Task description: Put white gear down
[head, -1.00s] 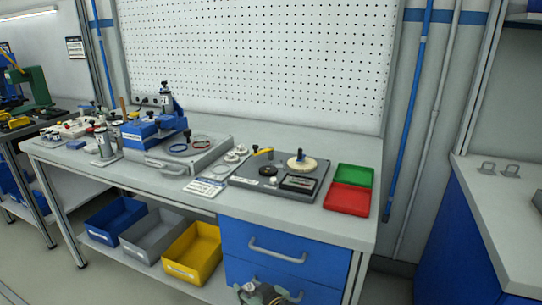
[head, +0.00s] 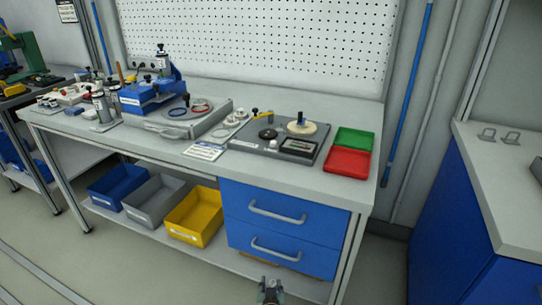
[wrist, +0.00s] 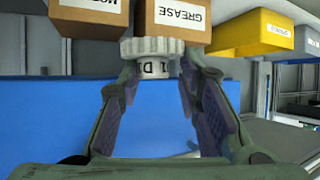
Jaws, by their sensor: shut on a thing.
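In the wrist view, my gripper (wrist: 160,72) is shut on the white gear (wrist: 152,48), a pale toothed disc with a narrower hub marked with dark characters. The fingertips press on the hub from both sides. In the head view, my gripper (head: 270,290) shows at the bottom edge, low in front of the workbench (head: 130,143) drawers; the gear cannot be made out there.
Cardboard boxes, one marked GREASE (wrist: 180,18), appear close behind the gear in the wrist view. Red (head: 346,161) and green (head: 355,142) trays lie at the bench's right end. A yellow bin (head: 196,217) stands on the lower shelf. Floor at lower left is clear.

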